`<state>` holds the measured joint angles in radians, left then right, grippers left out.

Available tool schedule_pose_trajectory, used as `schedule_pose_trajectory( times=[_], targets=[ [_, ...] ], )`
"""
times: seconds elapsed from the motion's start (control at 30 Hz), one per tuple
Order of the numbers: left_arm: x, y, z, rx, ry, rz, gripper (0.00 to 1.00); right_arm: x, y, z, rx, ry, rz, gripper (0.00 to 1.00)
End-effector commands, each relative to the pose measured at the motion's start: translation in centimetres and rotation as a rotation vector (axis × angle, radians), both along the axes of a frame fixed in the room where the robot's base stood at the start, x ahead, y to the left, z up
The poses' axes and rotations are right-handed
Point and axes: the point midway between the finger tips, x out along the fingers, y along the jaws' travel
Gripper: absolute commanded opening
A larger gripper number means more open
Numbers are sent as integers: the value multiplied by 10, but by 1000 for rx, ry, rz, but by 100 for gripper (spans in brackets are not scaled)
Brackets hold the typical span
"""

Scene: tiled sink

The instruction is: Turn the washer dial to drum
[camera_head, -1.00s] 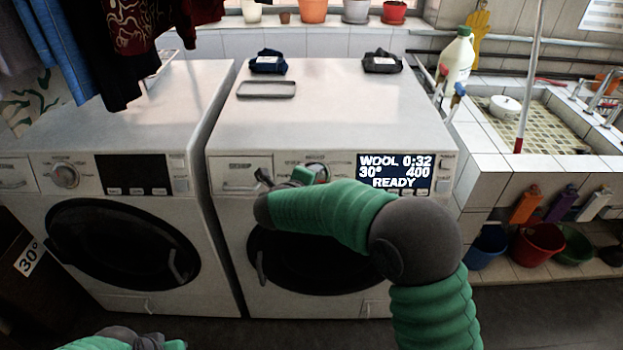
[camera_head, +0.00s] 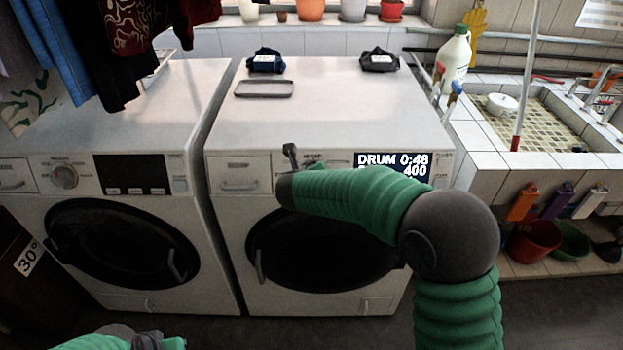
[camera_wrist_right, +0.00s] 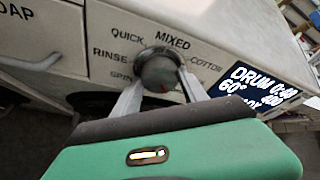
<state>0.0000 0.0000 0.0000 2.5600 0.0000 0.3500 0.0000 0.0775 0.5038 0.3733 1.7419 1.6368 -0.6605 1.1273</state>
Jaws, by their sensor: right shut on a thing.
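The washer (camera_head: 330,100) on the right has a lit display (camera_head: 392,165) that reads DRUM 0:48 and 400; my right arm covers part of it. In the right wrist view the display (camera_wrist_right: 258,88) also shows 60°. The washer dial (camera_wrist_right: 159,70) is a round grey knob with labels such as QUICK, MIXED, RINSE and COTTON around it. My right gripper (camera_wrist_right: 160,82) is shut on the dial, one finger on each side. In the head view the arm hides the dial. My left gripper (camera_head: 150,342) is at the bottom left edge, mostly cut off.
A second washer (camera_head: 110,190) with a dark display stands to the left. Dark cloth bundles (camera_head: 266,60) and a grey tray (camera_head: 264,89) lie on the right washer. A tiled sink (camera_head: 530,120) and a white bottle (camera_head: 455,57) are to the right. Clothes hang at upper left.

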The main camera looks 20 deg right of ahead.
Motion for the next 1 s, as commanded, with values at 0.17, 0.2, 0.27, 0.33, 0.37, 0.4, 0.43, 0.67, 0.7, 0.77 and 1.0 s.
schedule_pose_trajectory(
  times=[0.17, 0.2, 0.27, 0.33, 0.37, 0.4, 0.43, 0.67, 0.7, 0.77, 1.0],
  targets=[
    [0, 0, -1, 0, 0, 0, 0, -2, 1, -6, 15, 9, -3, 10],
    [0, 0, -1, 0, 0, 0, 0, -2, 1, -7, 15, 9, -3, 10],
    [0, 0, -1, 0, 0, 0, 0, -2, 1, -7, 15, 9, -3, 10],
    [0, 0, -1, 0, 0, 0, 0, -3, 1, -7, 14, 9, -2, 10],
    [0, 0, -1, 0, 0, 0, 0, -3, 1, -7, 14, 10, -2, 10],
    [0, 0, -1, 0, 0, 0, 0, -3, 1, -7, 14, 10, -2, 10],
    [0, 0, -1, 0, 0, 0, 0, -3, 2, -7, 14, 10, -2, 10],
    [0, 0, -1, 0, 0, 0, 0, -2, 1, -5, 12, 6, -2, 72],
    [0, 0, -1, 0, 0, 0, 0, -2, 1, -4, 11, 4, -2, 72],
    [0, 0, 0, 0, 0, 0, 0, -2, 1, -3, 12, 3, -2, 72],
    [0, 0, 2, 0, 0, 0, 0, -7, 3, 5, 10, -1, -2, 72]
  ],
)
